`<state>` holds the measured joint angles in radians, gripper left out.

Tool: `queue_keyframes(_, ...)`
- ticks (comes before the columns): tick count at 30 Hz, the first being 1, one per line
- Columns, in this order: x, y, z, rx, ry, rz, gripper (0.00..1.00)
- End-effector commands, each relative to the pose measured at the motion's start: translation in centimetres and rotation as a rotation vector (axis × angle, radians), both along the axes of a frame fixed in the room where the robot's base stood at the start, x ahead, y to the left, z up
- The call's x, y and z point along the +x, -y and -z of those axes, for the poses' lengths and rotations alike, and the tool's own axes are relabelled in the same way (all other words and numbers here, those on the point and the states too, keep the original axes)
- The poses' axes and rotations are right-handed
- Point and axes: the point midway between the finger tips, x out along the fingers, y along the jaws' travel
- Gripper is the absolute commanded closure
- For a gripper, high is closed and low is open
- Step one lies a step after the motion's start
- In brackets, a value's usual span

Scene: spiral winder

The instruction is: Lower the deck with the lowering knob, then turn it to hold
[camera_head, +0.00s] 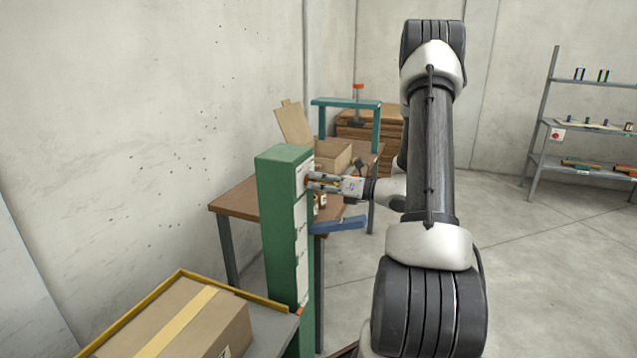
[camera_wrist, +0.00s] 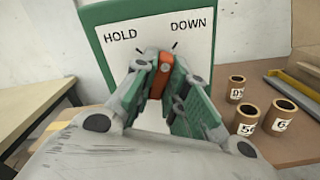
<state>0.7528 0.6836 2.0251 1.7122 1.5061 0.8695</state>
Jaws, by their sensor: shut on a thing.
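The lowering knob (camera_wrist: 159,74) is orange and sits on a white panel (camera_wrist: 135,18) marked HOLD on the left and DOWN on the right. My gripper (camera_wrist: 158,80) is shut on the knob, one finger on each side. I cannot tell which mark the knob points at. In the head view my gripper (camera_head: 312,182) reaches from the right to the upper face of the green column (camera_head: 280,210); the knob is mostly hidden there. A grey deck with a yellow rim (camera_head: 230,285) stands at lower left; I cannot tell whether it is the task's deck.
A taped cardboard box (camera_head: 185,325) lies on the yellow-rimmed surface. A blue bar (camera_head: 338,225) juts right from the column below my gripper. Behind is a brown table (camera_head: 235,198); labelled brown tubes (camera_wrist: 248,118) stand right of the panel. Shelving (camera_head: 590,120) stands far right, with open floor before it.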

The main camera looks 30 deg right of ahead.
Motion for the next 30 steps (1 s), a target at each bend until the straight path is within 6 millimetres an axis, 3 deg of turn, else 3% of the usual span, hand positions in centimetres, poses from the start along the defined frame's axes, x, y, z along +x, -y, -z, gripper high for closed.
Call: queue_keyframes(30, -0.04, 0.02, 0.06, -0.734, 0.570, 0.000, 1.00)
